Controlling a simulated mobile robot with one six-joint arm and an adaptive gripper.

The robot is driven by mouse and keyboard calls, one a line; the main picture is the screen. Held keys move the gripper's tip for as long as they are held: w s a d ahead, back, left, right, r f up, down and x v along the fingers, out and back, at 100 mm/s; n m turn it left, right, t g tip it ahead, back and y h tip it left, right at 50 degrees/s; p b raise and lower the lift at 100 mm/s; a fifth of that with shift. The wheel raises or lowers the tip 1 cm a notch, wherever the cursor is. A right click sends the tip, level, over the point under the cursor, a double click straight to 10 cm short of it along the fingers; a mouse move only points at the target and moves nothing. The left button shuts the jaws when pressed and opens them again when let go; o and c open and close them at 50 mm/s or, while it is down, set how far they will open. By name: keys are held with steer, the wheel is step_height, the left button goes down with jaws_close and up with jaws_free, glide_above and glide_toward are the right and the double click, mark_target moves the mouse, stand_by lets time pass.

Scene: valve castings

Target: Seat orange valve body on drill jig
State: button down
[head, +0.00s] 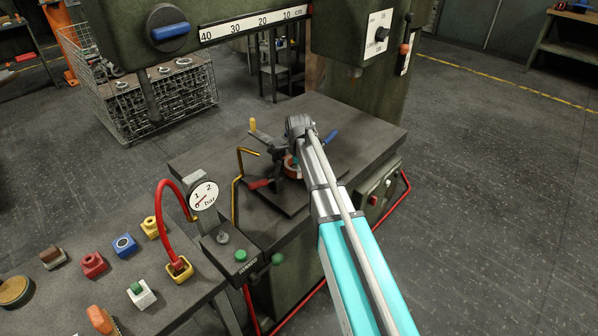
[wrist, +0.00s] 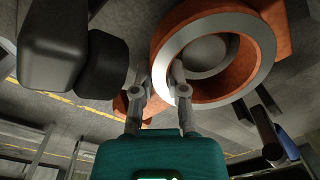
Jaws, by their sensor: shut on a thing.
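The orange valve body (head: 292,166) is at the drill jig on the machine table, mostly hidden behind my gripper in the head view. In the wrist view, the valve body (wrist: 262,72) shows as an orange ring with a bright metal face and an open bore. My gripper (wrist: 158,92) is shut on its wall, one finger at the bore side and one outside. The drill jig (head: 277,153) is dark, with yellow, red and blue handles. A dark jig part (wrist: 60,50) stands close at left in the wrist view. I cannot tell whether the body touches the jig.
The drill press column (head: 362,100) rises behind the table (head: 375,120). A pressure gauge (head: 203,195) with a red hose (head: 163,205) stands front left. Several coloured parts lie on the bench (head: 50,300). A wire crate (head: 160,100) of castings is behind left.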

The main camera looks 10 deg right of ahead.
steer(key=shift+f+b, duration=0.75)
steer(key=c, duration=0.6)
jaws_free()
steer(key=shift+r, duration=0.1)
stand_by(0.3)
steer(key=shift+r+p, duration=1.2)
steer(key=shift+p, duration=0.05)
steer(key=shift+s+d+r+n+p, duration=0.25)
steer(key=shift+s+r+n+p, duration=0.9)
steer(key=shift+s+n, duration=2.6)
steer(key=shift+s+d+r+n+p, duration=0.3)
steer(key=shift+s+r+n+p, duration=0.9)
steer(key=shift+s+n, duration=2.6)
steer(key=shift+s+d+r+n+p, duration=0.25)
steer(key=shift+s+r+n+p, duration=0.9)
steer(key=shift+s+n, duration=2.6)
steer(key=shift+s+m, duration=1.15)
steer(key=shift+m, duration=0.05)
